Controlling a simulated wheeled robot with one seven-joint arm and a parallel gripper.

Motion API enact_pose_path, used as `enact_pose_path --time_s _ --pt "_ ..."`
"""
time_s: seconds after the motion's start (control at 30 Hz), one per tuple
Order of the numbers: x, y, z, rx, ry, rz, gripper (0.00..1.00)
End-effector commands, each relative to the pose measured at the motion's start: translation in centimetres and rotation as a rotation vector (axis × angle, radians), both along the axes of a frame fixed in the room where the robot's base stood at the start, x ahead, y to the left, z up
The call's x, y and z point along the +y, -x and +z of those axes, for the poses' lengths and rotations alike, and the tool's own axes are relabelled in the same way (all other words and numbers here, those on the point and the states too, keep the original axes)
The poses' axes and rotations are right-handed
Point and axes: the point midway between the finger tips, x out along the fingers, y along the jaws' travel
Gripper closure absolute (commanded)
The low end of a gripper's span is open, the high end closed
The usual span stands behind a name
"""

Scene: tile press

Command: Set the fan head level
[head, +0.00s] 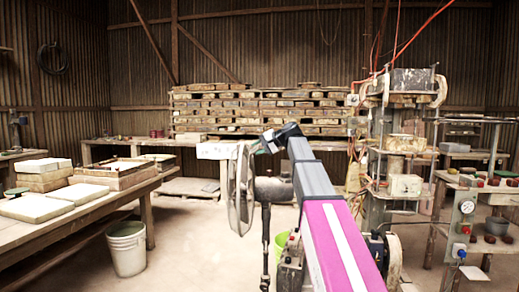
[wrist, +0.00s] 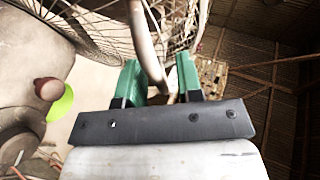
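The fan head (head: 240,188) stands on a thin dark pole in the middle of the head view. Its wire cage is seen nearly edge-on, facing left, with the grey motor housing (head: 272,190) behind it. In the wrist view the cage (wrist: 95,28) fills the top, and the housing is at the left. My gripper (head: 262,146) is at the top of the fan, beside the cage. In the wrist view my gripper (wrist: 158,62) has its green fingers apart, with a curved grey tube (wrist: 146,40) passing between them. A gap shows right of the tube; contact at the left finger is unclear.
A workbench (head: 100,205) with tiles is at the left, with a white bucket (head: 127,248) beside it. The tile press (head: 400,160) stands close at the right. Stacked wooden racks (head: 260,108) line the back. Open floor lies between the bench and the fan.

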Motion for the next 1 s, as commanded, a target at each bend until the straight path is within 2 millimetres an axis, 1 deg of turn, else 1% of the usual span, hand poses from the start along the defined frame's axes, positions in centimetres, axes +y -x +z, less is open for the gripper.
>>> enact_pose_path --time_s 0.27,0.37,0.47,0.8,0.9,1.0 --pt "-0.1 0.0 0.0 0.0 0.0 0.0 0.65" --pt "-0.4 0.3 0.2 0.0 0.0 -0.001 0.65" --pt "-1.3 0.8 0.7 -0.001 0.001 0.0 0.65" --pt "-6.2 3.7 3.3 -0.001 0.0 -0.002 0.65" --pt "-7.3 4.4 3.8 -0.001 0.0 -0.002 0.65" --pt "-8.0 4.8 4.3 0.0 0.0 -0.001 0.65"
